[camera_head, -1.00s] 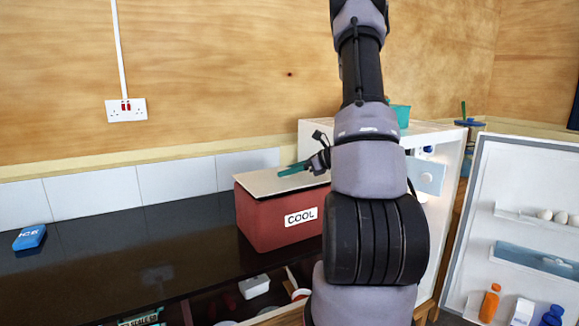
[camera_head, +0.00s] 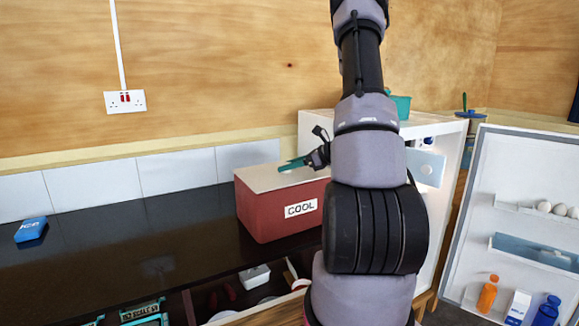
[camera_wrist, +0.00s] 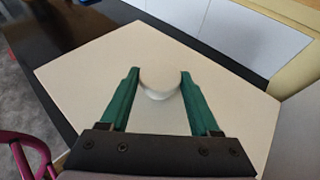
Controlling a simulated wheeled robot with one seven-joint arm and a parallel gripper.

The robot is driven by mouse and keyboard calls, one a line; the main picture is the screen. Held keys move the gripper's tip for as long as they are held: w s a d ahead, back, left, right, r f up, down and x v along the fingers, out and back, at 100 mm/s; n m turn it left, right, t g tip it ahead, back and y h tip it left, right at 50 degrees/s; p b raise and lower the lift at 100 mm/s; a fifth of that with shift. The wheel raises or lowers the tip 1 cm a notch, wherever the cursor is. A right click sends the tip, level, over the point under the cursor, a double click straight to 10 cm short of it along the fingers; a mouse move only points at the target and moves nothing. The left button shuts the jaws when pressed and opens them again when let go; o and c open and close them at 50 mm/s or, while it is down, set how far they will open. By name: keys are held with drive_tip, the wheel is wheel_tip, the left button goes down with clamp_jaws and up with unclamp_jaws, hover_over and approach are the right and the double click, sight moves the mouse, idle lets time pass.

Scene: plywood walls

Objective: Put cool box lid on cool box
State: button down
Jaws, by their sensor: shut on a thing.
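The red cool box (camera_head: 278,216) with a white COOL label stands on the dark worktop. The pale, flat cool box lid (camera_head: 256,179) lies across its top, looking level and about lined up with the rim; I cannot tell whether it is fully seated. My gripper (camera_head: 291,165) is over the lid, its green fingers low at its top face. In the wrist view the fingers (camera_wrist: 159,77) are shut on the lid's round knob (camera_wrist: 160,85), one on each side. The lid (camera_wrist: 225,110) fills most of that view. My arm hides the right end of the box and lid.
A blue ice pack (camera_head: 31,229) lies on the worktop (camera_head: 130,245) at the left, with clear room between. An open drawer with several items is below the front edge. A white fridge (camera_head: 318,124) with an open door (camera_head: 478,210) stands at the right.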

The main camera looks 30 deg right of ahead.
drive_tip(key=shift+f, duration=0.2)
drive_tip(key=shift+c, duration=0.2)
unclamp_jaws()
drive_tip(key=v, duration=1.1)
drive_tip(key=s+a+r+n+g+h, duration=0.1)
drive_tip(key=s+a+r+n+g, duration=0.35)
drive_tip(key=a, duration=0.45)
drive_tip(key=s+a+r+n+g, duration=0.2)
drive_tip(key=s+a+r+n, duration=0.1)
drive_tip(key=a+r+n, duration=0.45)
drive_tip(key=s+a+r+n+t+h, duration=0.3)
drive_tip(key=s+a+r+n+h, duration=0.3)
drive_tip(key=s+n, duration=0.5)
drive_tip(key=shift+a+r+n+t, duration=0.15)
drive_tip(key=shift+a+n+t, duration=0.15)
drive_tip(key=shift+a+t, duration=0.1)
